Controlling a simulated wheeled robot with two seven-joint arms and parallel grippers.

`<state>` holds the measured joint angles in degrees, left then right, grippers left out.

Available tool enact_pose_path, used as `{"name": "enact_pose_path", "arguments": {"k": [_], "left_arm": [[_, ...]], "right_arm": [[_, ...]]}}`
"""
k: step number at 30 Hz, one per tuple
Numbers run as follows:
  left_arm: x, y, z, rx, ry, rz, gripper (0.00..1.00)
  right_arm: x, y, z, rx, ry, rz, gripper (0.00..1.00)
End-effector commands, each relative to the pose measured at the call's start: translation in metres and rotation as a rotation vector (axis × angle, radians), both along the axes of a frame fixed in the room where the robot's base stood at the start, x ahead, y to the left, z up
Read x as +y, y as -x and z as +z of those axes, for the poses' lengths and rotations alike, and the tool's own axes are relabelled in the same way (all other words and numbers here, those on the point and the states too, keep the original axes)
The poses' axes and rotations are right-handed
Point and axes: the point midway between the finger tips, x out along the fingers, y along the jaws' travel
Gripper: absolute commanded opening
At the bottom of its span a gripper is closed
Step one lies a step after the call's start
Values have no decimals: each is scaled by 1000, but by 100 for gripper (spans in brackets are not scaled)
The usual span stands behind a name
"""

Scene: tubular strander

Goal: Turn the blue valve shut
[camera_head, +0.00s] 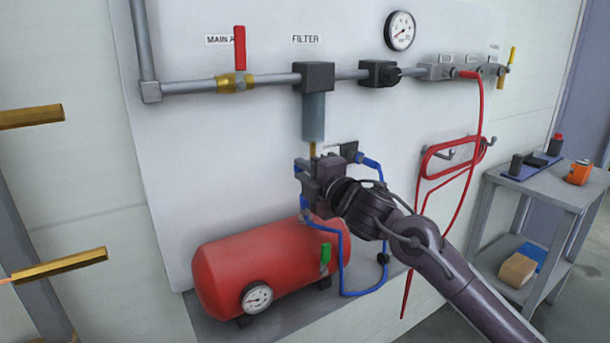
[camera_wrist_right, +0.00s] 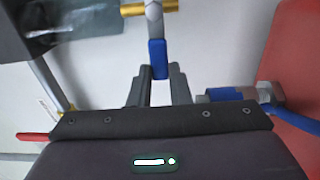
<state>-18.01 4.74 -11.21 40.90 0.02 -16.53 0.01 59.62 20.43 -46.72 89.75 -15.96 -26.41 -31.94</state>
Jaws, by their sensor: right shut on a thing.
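The blue valve handle (camera_wrist_right: 157,52) shows in the right wrist view, hanging from a grey stem with a brass body (camera_wrist_right: 135,10) behind it. My right gripper (camera_wrist_right: 157,82) is shut on the lower end of this handle, one grey finger on each side. In the head view my right gripper (camera_head: 307,172) is just below the filter (camera_head: 313,115), at a short brass piece (camera_head: 312,150). The gripper hides most of the valve there, so its handle angle cannot be read in that view. My left gripper is not in view.
A red tank (camera_head: 235,268) with a gauge and green lever stands below. A blue hose (camera_head: 370,163) loops beside my right arm. A red-handled valve (camera_head: 239,48) is on the pipe above. A red hose (camera_head: 430,160) hangs at right, near a grey cart (camera_head: 530,185).

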Motion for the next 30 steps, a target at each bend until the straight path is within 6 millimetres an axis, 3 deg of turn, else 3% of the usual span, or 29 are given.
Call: {"name": "enact_pose_path", "arguments": {"k": [15,16,20,30], "left_arm": [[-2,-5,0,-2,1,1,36],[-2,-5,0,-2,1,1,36],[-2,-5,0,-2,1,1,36],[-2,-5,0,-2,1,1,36]], "right_arm": [[0,0,-3,-9,21,1,0],[0,0,-3,-9,21,1,20],[0,0,-3,-9,19,1,37],[0,0,-6,-4,21,1,39]]}}
